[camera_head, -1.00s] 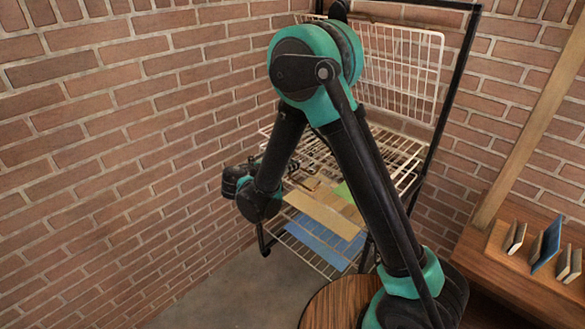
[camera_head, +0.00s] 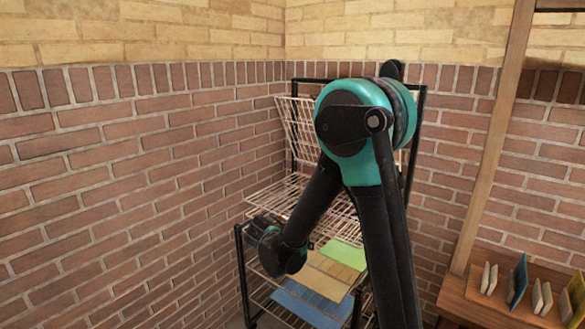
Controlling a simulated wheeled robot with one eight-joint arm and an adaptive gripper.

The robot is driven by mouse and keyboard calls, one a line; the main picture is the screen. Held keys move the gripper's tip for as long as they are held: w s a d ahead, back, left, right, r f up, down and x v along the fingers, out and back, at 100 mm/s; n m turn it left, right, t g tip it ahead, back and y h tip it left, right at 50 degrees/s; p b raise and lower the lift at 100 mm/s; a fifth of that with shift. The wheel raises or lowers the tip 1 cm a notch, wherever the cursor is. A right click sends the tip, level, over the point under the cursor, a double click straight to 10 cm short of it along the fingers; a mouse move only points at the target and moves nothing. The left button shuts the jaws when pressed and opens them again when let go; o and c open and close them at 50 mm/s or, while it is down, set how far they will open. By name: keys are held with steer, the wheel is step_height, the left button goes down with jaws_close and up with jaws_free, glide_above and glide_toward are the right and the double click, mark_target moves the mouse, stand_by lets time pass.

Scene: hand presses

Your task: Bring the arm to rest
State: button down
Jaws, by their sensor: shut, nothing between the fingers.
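My arm (camera_head: 385,230), black with teal joints, stands in front of a metal rack. Its elbow (camera_head: 345,118) is bent high, and the forearm (camera_head: 318,200) slopes down to the left. The black wrist (camera_head: 268,240) is over the left side of the rack, near its middle level. My gripper's fingers cannot be made out; they are hidden behind the wrist and forearm. Nothing is seen held at the arm's end.
The rack has white wire shelves (camera_head: 285,195) and a black frame. Green (camera_head: 345,254), tan (camera_head: 320,284) and blue (camera_head: 300,300) sheets lie on it. Brick walls meet behind it. A wooden shelf (camera_head: 500,300) with several small books stands at right.

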steer(key=s+d+n+g+y, duration=0.2)
steer(key=s+d+g+y, duration=0.1)
steer(key=s+d, duration=0.65)
steer(key=s+d+f+n+y, duration=0.2)
steer(key=s+d+f+y, duration=0.1)
steer(key=s, duration=0.8)
steer(key=shift+d+n+y, duration=0.3)
steer(key=shift+d+y, duration=0.3)
steer(key=shift+d, duration=0.45)
steer(key=c, duration=2.2)
jaws_free()
